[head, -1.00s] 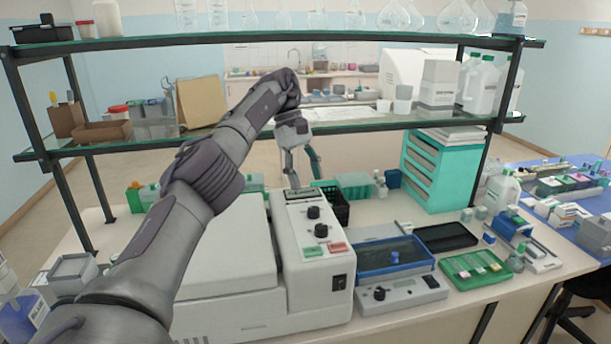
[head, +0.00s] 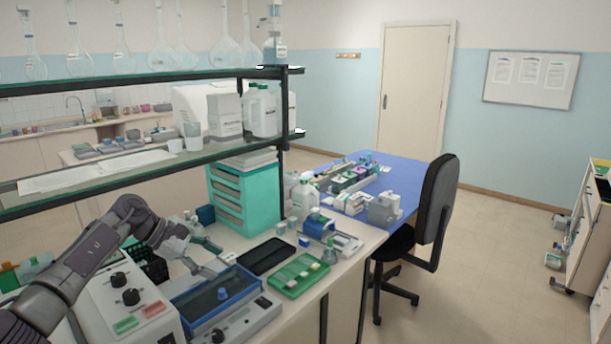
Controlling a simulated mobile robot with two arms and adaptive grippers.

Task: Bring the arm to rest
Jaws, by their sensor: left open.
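My left arm comes in from the lower left in the head view. My left gripper (head: 207,257) is open and empty. Its fingers hang over the back of the bench, above the far edge of the blue-framed device (head: 212,302). I see nothing between the fingers. My right gripper is not in view.
A white machine with two black knobs (head: 118,280) stands under my left arm. A green slide tray (head: 298,275) and a black tray (head: 266,256) lie to the right. Glass shelves (head: 140,165) span above the bench. A teal drawer unit (head: 245,200) stands behind. A black chair (head: 436,200) is at right.

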